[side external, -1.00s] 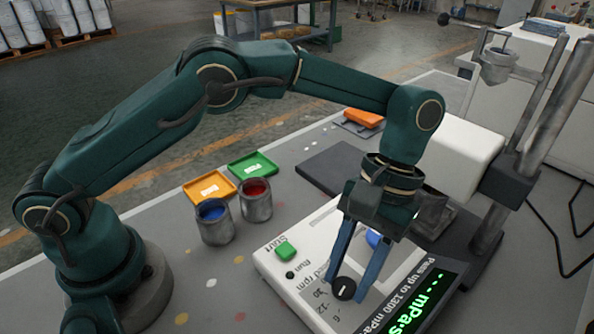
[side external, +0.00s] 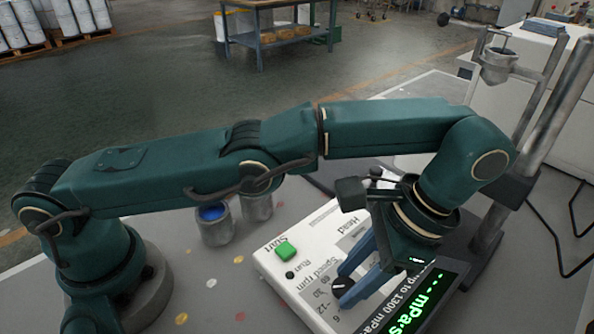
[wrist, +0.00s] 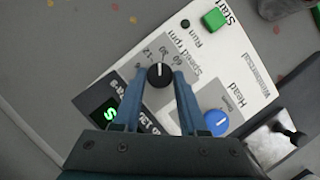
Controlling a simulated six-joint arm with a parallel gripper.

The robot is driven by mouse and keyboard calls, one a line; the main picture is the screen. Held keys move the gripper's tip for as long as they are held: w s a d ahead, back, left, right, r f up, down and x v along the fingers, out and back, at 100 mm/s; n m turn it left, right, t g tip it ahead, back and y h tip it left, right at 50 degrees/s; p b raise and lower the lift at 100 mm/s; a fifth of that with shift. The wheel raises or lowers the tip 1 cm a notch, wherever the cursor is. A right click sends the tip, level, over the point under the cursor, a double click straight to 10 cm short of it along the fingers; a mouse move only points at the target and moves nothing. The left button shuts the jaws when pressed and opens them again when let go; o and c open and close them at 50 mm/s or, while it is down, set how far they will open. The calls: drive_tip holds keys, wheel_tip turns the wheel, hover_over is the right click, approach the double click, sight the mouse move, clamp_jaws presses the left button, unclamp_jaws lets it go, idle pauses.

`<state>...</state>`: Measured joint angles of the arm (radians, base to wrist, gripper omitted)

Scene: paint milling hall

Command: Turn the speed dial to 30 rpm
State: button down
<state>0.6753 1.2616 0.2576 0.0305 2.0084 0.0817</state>
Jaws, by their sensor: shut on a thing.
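The black speed dial (side external: 341,284) sits on the white control panel of the viscometer (side external: 290,262), and it also shows in the wrist view (wrist: 160,76). My gripper (side external: 343,288) is shut on the dial, with one blue finger on each side of it. In the wrist view the dial's white pointer line points up toward the 30 mark (wrist: 164,51), between the 12 and 60 marks. Small misalignment is hard to judge. The fingers hide part of the panel print.
A green Start button (side external: 285,249) and a blue Head knob (wrist: 215,122) are on the same panel. The lit green display (side external: 420,300) lies beside the dial. A can of blue paint (side external: 215,222) and a metal stand (side external: 540,130) are nearby.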

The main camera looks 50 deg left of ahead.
drive_tip(key=shift+s+m+t+y, duration=0.1)
drive_tip(key=shift+m+t+y, duration=0.25)
drive_tip(key=shift+m, duration=0.85)
drive_tip(key=shift+c, duration=2.2)
unclamp_jaws()
